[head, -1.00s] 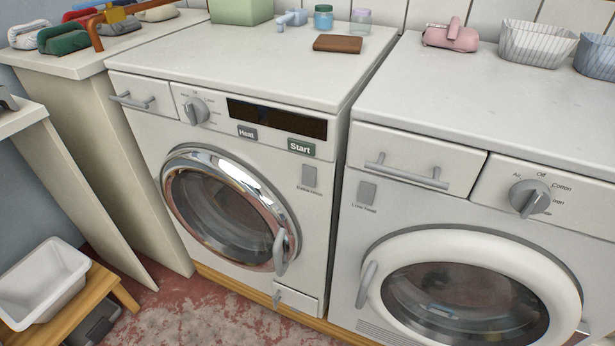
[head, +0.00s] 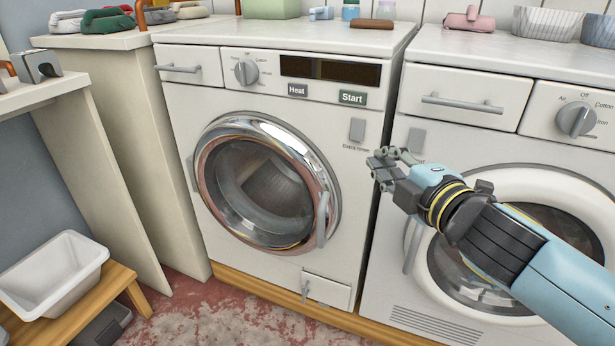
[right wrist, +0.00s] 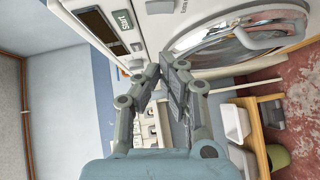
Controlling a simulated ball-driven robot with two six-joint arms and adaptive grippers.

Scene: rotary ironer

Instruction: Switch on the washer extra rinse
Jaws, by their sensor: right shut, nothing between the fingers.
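The washer (head: 290,75) is the left machine, white with a chrome-ringed round door. Its extra rinse switch (head: 357,130) is a small grey rocker at the right of the front, below the Start button (head: 352,98), with a label under it. The switch also shows at the top edge of the right wrist view (right wrist: 160,6). I cannot tell its position. My right gripper (head: 380,165) is shut and empty, apart from the switch, below and right of it in the head view. My left gripper is not in view.
The right machine (head: 470,60) has a similar grey switch (head: 416,140), partly behind my gripper, and a white-rimmed door. The washer door handle (head: 322,220) sticks out below the extra rinse switch. A white tub (head: 55,275) stands on a wooden stool at the left.

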